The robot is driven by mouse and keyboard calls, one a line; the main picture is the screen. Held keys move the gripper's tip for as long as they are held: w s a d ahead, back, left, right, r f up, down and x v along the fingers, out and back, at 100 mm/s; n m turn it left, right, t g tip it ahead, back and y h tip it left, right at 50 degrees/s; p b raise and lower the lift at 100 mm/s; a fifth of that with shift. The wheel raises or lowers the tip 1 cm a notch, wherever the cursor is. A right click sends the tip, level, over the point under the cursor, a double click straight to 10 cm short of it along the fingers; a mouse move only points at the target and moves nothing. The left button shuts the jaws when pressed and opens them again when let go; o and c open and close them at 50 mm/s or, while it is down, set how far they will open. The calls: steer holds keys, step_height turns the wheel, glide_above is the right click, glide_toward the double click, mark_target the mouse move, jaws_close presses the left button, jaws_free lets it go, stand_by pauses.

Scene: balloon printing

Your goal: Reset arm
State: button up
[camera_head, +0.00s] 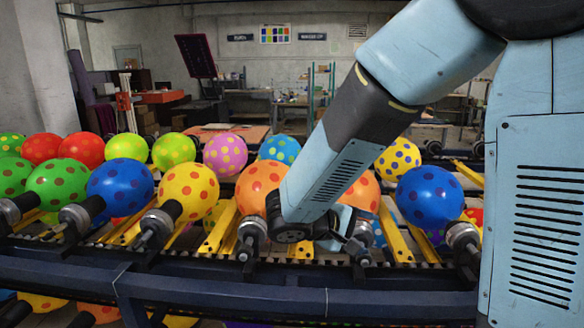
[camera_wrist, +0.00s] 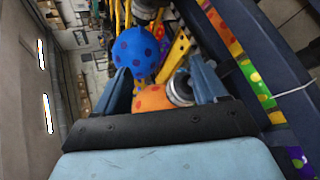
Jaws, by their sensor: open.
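My arm reaches down from the upper right in the head view, over the rack of dotted balloons. My gripper (camera_wrist: 162,82) is open in the wrist view, with its two fingers spread apart. An orange dotted balloon (camera_wrist: 152,98) and its round grey holder (camera_wrist: 181,88) show in the space between the fingers; I cannot tell how near they are. A blue dotted balloon (camera_wrist: 136,51) lies beyond the fingertips.
A blue rail (camera_head: 220,290) runs along the front. Blue (camera_head: 120,187), yellow (camera_head: 188,191) and other dotted balloons sit in rows on holders. Yellow bars (camera_head: 398,235) lie between them. Shelves and benches stand at the back. The space above the balloons at left is clear.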

steer(key=s+d+r+m+g+y, duration=0.4)
steer(key=s+d+m+y, duration=0.15)
steer(key=s+d, duration=0.3)
steer(key=s+r+m+t+y, duration=0.2)
steer(key=s+r+t+y, duration=0.2)
steer(key=s+r+y, duration=0.2)
steer(key=shift+a+r, duration=0.4)
steer(key=shift+r, duration=0.1)
